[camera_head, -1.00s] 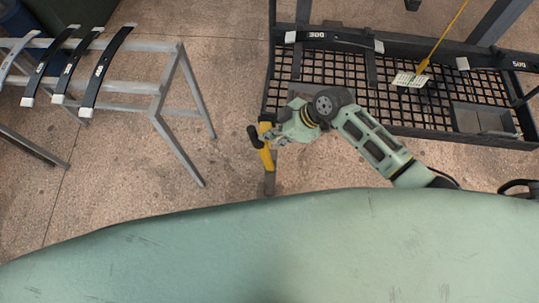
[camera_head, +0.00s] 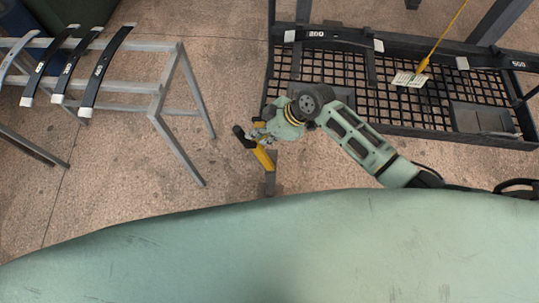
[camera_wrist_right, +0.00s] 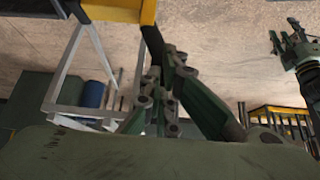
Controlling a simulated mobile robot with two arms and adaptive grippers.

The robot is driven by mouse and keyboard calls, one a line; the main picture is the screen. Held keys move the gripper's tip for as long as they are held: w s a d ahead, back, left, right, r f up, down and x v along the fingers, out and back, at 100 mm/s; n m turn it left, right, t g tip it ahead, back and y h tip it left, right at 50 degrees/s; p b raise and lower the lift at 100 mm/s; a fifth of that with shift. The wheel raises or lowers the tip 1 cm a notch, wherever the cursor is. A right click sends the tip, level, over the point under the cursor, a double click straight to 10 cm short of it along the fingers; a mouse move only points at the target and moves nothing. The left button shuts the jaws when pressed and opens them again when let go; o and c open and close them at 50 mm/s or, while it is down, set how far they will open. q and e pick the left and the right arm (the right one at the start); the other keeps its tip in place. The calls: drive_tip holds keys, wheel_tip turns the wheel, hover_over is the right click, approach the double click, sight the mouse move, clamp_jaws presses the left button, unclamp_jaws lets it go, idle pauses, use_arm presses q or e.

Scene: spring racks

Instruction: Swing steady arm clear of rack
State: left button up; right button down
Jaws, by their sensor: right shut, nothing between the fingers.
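The steady arm (camera_head: 262,158) is a yellow bar with a black end, on a grey post at the rack's near left corner. It leans with its black end up and to the left, outside the rack's left edge. My right gripper (camera_head: 260,130) is at the bar's upper part, just right of the black end. In the right wrist view its fingers (camera_wrist_right: 165,85) are shut with nothing between them, against a dark bar below the yellow part (camera_wrist_right: 150,12). I cannot tell if they touch it. My left gripper (camera_wrist_right: 292,35) shows small at the right of that view.
The black mesh rack (camera_head: 350,120) stands at the right, with a black spring leaf (camera_head: 335,38) across it and a yellow-stemmed tag (camera_head: 410,79). A grey metal stand (camera_head: 130,86) with several spring leaves is at the left. Bare floor lies between them.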

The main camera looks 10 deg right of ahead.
drive_tip(key=shift+w+a+b, duration=0.1)
drive_tip(key=shift+w+a, duration=0.1)
drive_tip(key=shift+a, duration=0.55)
drive_tip(key=shift+w+a+b, duration=0.1)
drive_tip(key=shift+w+a, duration=0.1)
drive_tip(key=shift+a, duration=0.5)
drive_tip(key=shift+w+a+b, duration=0.1)
drive_tip(key=shift+w+a, duration=0.1)
drive_tip(key=shift+a, duration=0.55)
drive_tip(key=shift+w+a+b, duration=2.05)
drive_tip(key=shift+a+b, duration=0.55)
drive_tip(key=shift+a, duration=4.45)
drive_tip(key=s+d+p, duration=0.1)
drive_tip(key=d+p, duration=0.3)
drive_tip(key=d, duration=0.1)
drive_tip(key=shift+s+d, duration=0.35)
drive_tip(key=shift+d, duration=0.05)
